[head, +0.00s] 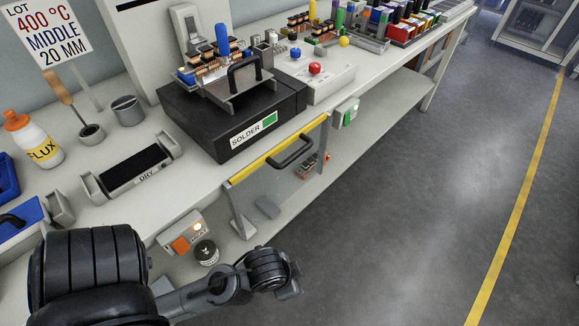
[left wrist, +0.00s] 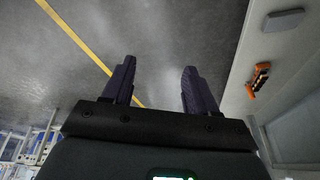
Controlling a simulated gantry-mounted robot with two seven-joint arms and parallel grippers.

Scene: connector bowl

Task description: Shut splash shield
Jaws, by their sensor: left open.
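The splash shield is a clear panel with a yellow top edge (head: 270,152) and a black handle (head: 292,152). In the head view it hangs down at the front edge of the bench, before the black solder unit (head: 225,120). My left gripper (head: 292,284) is below the shield and toward the front in the head view, apart from the handle. In the left wrist view its two dark fingers (left wrist: 160,68) are spread with nothing between them. The shield is not clearly visible there. My right gripper is in neither view.
A lower shelf (left wrist: 246,85) holds an orange part (left wrist: 258,79) and a grey block (left wrist: 284,20). The floor (head: 420,230) on the right is clear.

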